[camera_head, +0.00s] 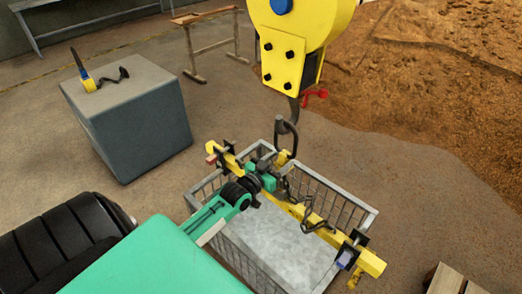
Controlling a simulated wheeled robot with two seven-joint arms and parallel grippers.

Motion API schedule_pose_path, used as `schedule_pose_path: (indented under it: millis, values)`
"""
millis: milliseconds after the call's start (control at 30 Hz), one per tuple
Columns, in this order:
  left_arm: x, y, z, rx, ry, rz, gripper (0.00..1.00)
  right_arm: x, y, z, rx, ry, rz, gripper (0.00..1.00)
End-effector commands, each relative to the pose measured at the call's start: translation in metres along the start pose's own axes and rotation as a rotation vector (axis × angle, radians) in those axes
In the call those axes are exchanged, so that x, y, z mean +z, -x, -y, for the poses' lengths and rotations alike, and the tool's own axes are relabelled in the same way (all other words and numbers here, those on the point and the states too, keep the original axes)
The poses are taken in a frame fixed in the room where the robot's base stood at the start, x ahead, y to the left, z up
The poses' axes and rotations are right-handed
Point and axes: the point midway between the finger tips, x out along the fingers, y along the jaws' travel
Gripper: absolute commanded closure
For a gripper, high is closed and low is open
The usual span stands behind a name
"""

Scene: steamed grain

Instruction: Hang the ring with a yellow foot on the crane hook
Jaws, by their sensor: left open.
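The crane hook (294,108) hangs below a yellow crane block (292,40) at the top centre. The dark ring (294,134) stands upright just under the hook, and its yellow foot (284,157) sits at the middle of a yellow beam (322,224). Ring and hook overlap in this view; I cannot tell whether the hook passes through the ring. My left gripper (272,172), green and black, is open just below and left of the ring's foot, close to the beam. It hides part of the beam. My right gripper is not in view.
A grey wire-sided crate (366,215) stands under the beam, with dark chains (312,213) hanging from it. A grey block (130,120) at left carries a yellow-and-blue piece (87,82). Brown soil (430,80) lies at right, a trestle (212,45) behind.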

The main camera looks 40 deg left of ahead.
Motion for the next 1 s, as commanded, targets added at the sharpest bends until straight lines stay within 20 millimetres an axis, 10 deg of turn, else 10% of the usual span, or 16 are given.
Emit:
schedule_pose_path:
  millis: [500, 1000]
  values:
    - [-0.002, 0.087, 0.000, 0.000, 0.001, -0.001, 0.47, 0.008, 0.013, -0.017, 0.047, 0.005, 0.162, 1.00]
    - [-0.002, 0.108, 0.000, 0.000, 0.001, -0.004, 0.47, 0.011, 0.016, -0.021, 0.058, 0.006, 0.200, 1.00]
